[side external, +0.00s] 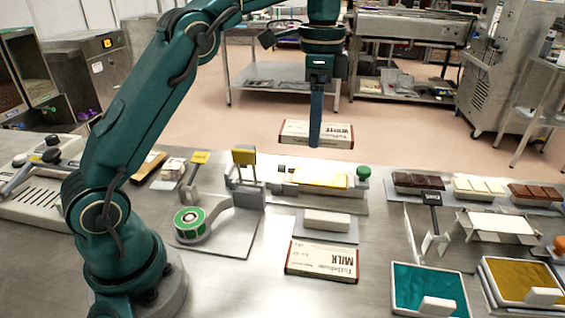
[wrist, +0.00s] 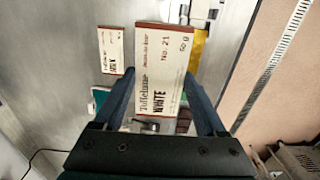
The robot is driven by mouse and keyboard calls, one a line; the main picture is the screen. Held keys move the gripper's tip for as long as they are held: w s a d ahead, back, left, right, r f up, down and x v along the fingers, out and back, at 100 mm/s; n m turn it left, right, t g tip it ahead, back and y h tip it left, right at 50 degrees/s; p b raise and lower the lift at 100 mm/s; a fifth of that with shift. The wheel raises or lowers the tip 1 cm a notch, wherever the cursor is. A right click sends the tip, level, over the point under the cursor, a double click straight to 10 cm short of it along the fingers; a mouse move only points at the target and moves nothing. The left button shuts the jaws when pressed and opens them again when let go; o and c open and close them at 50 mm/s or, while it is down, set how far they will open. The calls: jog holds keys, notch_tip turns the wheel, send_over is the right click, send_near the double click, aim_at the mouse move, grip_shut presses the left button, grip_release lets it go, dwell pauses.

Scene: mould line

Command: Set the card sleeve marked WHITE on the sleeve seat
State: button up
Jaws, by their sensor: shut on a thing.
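The WHITE card sleeve (side external: 332,134) is a flat cream box with dark red ends, held in the air above the bench. In the wrist view the WHITE sleeve (wrist: 168,70) lies between the two fingers, its printed face to the camera. My gripper (side external: 316,140) is shut on it; the wrist view shows the gripper's fingers (wrist: 166,100) on its two long sides. A similar sleeve marked MILK (side external: 322,262) lies on the bench at the front; it also shows in the wrist view (wrist: 111,52). I cannot tell for certain which fixture is the sleeve seat.
A fixture with a yellow strip (side external: 320,178) and green knob (side external: 363,172) stands below the held sleeve. In front is a pale block (side external: 327,221) on a grey plate. A green tape roll (side external: 190,224) is left; teal (side external: 428,290) and ochre trays (side external: 520,280) are right.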

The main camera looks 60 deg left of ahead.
jog(key=s+a, duration=0.4)
jog(key=a, duration=1.1)
send_over(258, 175)
notch_tip(258, 175, down, 8)
jog(key=shift+f, duration=3.4)
jog(key=shift+f, duration=0.2)
jog(key=o, duration=1.2)
jog(key=shift+o, duration=0.2)
